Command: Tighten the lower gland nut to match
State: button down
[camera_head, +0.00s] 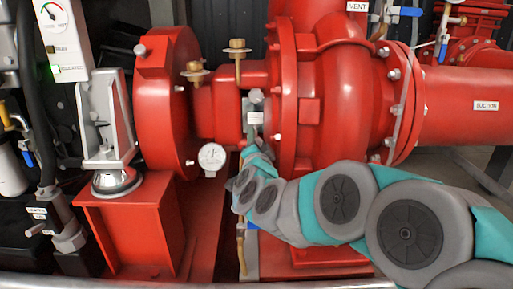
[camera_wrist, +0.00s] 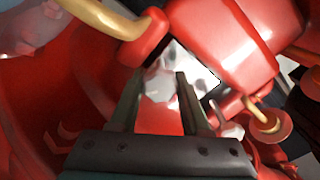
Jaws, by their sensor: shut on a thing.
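A grey hex gland nut (camera_head: 256,97) stands out at the top of a pale metal gland plate (camera_head: 247,108) on the red pump. It is clear of my gripper. My gripper (camera_head: 257,140) is below it, at the lower part of the plate. In the wrist view my gripper (camera_wrist: 158,78) has its two dark fingers on either side of a grey hex nut (camera_wrist: 157,88), shut on it. From its place this is the lower gland nut; in the head view it is hidden behind my gripper. Its turn and depth cannot be told.
Two brass cups (camera_head: 237,47) stand above the shaft housing. A round gauge (camera_head: 211,157) hangs left of my gripper. The red coupling guard (camera_head: 167,100) is at left and the pump casing (camera_head: 340,85) at right, leaving a narrow gap.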

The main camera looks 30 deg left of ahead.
jog(key=shift+f+m+b, duration=0.1)
jog(key=shift+m+b, duration=0.35)
jog(key=shift+m, duration=0.55)
jog(key=shift+c, duration=1.8)
grip_release()
jog(key=v, duration=0.7)
jog(key=shift+s+d+p, duration=0.2)
jog(key=shift+s+p, duration=0.15)
jog(key=shift+p, duration=0.05)
